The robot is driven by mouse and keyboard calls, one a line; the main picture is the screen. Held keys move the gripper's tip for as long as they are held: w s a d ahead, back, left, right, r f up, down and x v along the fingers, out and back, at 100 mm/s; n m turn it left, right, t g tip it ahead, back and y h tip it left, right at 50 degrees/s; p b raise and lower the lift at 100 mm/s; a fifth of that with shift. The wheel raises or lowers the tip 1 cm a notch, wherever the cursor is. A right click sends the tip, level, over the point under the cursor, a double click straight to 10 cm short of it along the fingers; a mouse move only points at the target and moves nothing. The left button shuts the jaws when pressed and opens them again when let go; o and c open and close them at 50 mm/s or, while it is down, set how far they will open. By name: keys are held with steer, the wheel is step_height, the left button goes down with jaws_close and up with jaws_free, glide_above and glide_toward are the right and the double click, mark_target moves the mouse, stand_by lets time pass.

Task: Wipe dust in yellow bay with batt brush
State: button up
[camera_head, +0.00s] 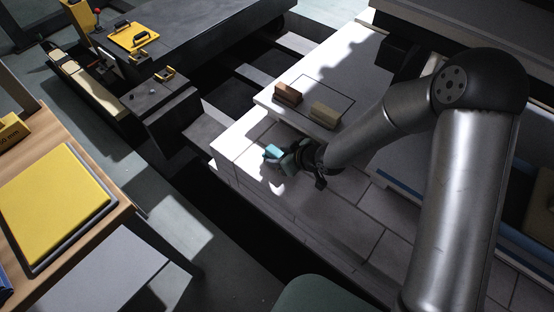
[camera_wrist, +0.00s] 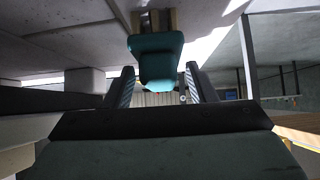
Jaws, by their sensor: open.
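A teal-ended object, possibly the batt brush (camera_head: 272,151), is at the near left part of the pale kiln car deck. In the wrist view the teal part (camera_wrist: 155,58) lies between and just beyond my fingers, with a beige and dark part behind it. My gripper (camera_head: 284,157) is low over the deck. In the wrist view my gripper (camera_wrist: 160,78) shows its two fingers apart, one on either side of the teal part, with gaps visible. I cannot make out any dust, and no area is clearly marked as the yellow bay.
A brown block (camera_head: 288,94) and a tan block (camera_head: 325,114) stand on the deck (camera_head: 345,65) by a thin outlined rectangle, beyond my gripper. A yellow panel (camera_head: 55,203) lies on a wooden table at left. A yellow plate (camera_head: 131,37) with black handles is at top left.

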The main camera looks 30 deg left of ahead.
mark_target(280, 155)
steer(key=c, duration=0.9)
steer(key=shift+r+p, duration=2)
steer(key=shift+r, duration=0.5)
steer(key=w+d+r+m+t+h+p, duration=0.2)
steer(key=w+d+r+m+t+p, duration=0.3)
steer(key=d+r, duration=0.45)
steer(key=w+d+r+m+t+h+p, duration=0.1)
steer(key=w+d+r+m+h, duration=0.1)
steer(key=d, duration=0.9)
steer(key=w+d+r+m+t+h+p, duration=0.1)
steer(key=w+d+r+m+h+p, duration=0.1)
steer(key=d, duration=0.8)
steer(key=w+d+r+m+t+h+p, duration=0.1)
steer(key=w+d+m, duration=0.4)
steer(key=d, duration=0.6)
steer(key=r+m+h, duration=0.1)
steer(key=m+h, duration=0.1)
steer(key=shift+w+d+h, duration=0.3)
steer(key=shift+w, duration=0.05)
steer(key=shift+a+f, duration=0.1)
